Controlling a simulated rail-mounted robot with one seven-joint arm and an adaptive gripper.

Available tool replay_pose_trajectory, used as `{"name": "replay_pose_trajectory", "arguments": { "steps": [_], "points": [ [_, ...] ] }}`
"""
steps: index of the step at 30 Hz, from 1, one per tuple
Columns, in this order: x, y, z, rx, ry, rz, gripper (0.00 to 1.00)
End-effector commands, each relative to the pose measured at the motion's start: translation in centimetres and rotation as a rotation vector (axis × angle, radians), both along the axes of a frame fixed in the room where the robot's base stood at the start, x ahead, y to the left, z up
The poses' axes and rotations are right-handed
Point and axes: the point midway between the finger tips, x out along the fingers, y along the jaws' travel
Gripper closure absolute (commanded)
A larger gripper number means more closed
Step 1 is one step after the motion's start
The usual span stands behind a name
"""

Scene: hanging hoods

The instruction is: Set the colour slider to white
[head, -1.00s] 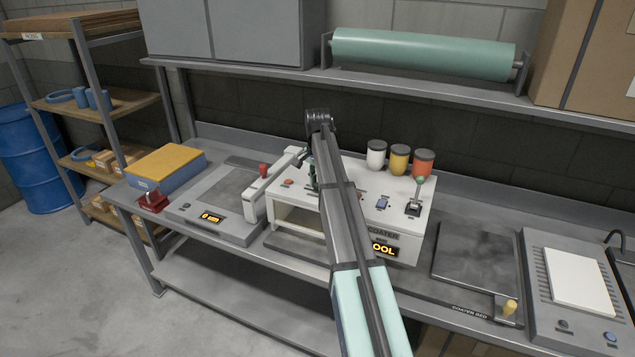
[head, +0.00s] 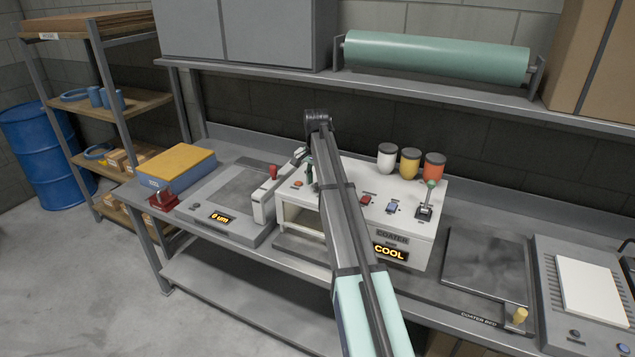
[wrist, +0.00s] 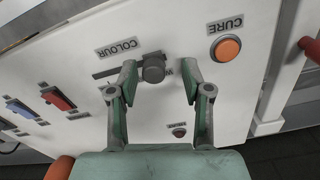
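The colour slider has a dark round knob (wrist: 153,68) in a slot under the COLOUR label (wrist: 116,47) on the white coater panel. A small letter, mostly hidden, shows just right of the knob. My gripper (wrist: 160,72) is open in the wrist view, with a finger on each side of the knob. The left finger is very close to the knob; I cannot tell if it touches. The right finger is clearly apart from it. In the head view the coater (head: 405,230) stands on the bench, and my arm hides the slider and most of my gripper.
An orange CURE button (wrist: 228,48) lies right of the slider. White, yellow and orange jars (head: 410,161) stand on the coater. Its display (head: 389,252) reads COOL.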

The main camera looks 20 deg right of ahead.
Motion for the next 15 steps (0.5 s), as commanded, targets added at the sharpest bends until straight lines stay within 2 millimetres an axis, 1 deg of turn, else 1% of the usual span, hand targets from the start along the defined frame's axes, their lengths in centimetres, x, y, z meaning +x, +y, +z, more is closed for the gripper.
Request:
{"name": "replay_pose_trajectory", "arguments": {
  "steps": [5, 8, 11, 15],
  "points": [
    [-0.1, -0.1, 0.1, 0.000, 0.001, -0.001, 0.51],
    [-0.1, -0.1, 0.5, 0.000, 0.001, -0.001, 0.51],
    [0.0, -0.1, 1.5, -0.001, 0.000, -0.001, 0.51],
    [0.0, -0.1, 3.9, -0.001, 0.000, 0.000, 0.51]
  ]
}}
